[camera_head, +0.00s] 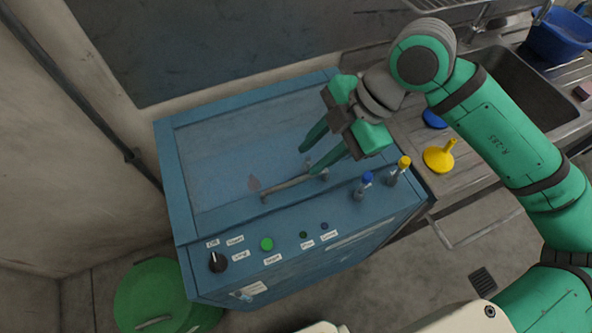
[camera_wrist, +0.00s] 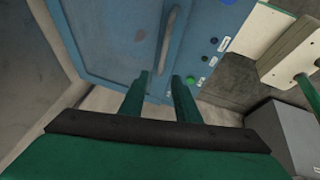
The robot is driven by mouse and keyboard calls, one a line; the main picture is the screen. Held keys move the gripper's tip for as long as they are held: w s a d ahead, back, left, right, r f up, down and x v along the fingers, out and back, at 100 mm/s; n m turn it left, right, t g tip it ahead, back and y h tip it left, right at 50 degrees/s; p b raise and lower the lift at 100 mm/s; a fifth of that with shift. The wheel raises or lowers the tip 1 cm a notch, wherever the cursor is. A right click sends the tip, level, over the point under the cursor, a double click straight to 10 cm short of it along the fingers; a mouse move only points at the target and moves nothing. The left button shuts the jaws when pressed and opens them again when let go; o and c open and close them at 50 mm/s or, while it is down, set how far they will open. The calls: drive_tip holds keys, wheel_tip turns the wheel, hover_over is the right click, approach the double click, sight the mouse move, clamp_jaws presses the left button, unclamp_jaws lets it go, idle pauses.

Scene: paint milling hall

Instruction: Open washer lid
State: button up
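The washer (camera_head: 192,265) is a blue box with a flat blue lid (camera_head: 225,160) on top, lying closed. A grey bar handle (camera_head: 285,186) runs along the lid's front edge; in the wrist view the handle (camera_wrist: 168,42) points away from my fingers. My gripper (camera_head: 306,161) is above the handle's right end. Its two green fingers are apart with nothing held. In the wrist view the handle's near end lies between and just beyond the fingertips (camera_wrist: 162,77); I cannot tell whether they touch it.
The washer's front strip carries a black knob (camera_head: 218,262), a green button (camera_head: 267,244) and small lights. Blue-topped (camera_head: 363,186) and yellow-topped (camera_head: 399,171) valves stand at its right. A yellow funnel (camera_head: 440,157) and sink (camera_head: 520,88) are further right. A green lidded bin (camera_head: 155,298) stands front left.

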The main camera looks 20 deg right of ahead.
sight(293, 182)
drive_tip(key=x, duration=0.3)
drive_tip(key=d+x, duration=0.1)
drive_tip(key=x, duration=0.6)
drive_tip(key=shift+d+f, duration=0.1)
drive_tip(key=shift+f, duration=0.5)
clamp_jaws()
